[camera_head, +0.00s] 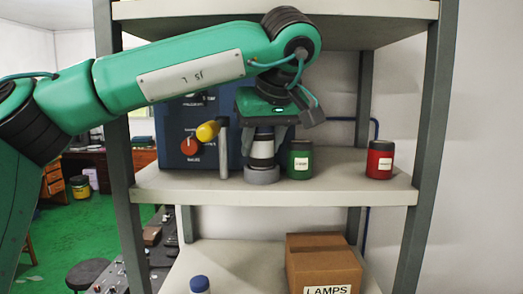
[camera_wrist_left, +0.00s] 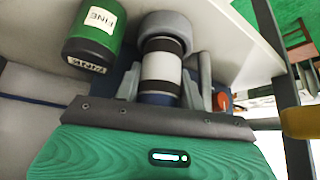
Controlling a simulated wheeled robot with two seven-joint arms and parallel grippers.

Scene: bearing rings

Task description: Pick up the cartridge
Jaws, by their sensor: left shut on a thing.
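The cartridge (camera_head: 262,148), a dark cylinder with a white band, stands upright on the middle shelf with its lower end at a round grey holder (camera_head: 262,176). Whether it sits inside the holder or just on it is hard to tell. My left gripper (camera_head: 263,138) reaches down over it from above and is shut on it. In the left wrist view the cartridge (camera_wrist_left: 161,68) lies between the two grey fingers of the gripper (camera_wrist_left: 163,78), with the grey holder (camera_wrist_left: 166,24) beyond. Its upper end is hidden by the gripper. My right gripper is not in view.
A green jar (camera_head: 300,160) labelled FINE stands close to the right of the cartridge. A red jar (camera_head: 380,160) stands farther right; shelf between jars is free.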

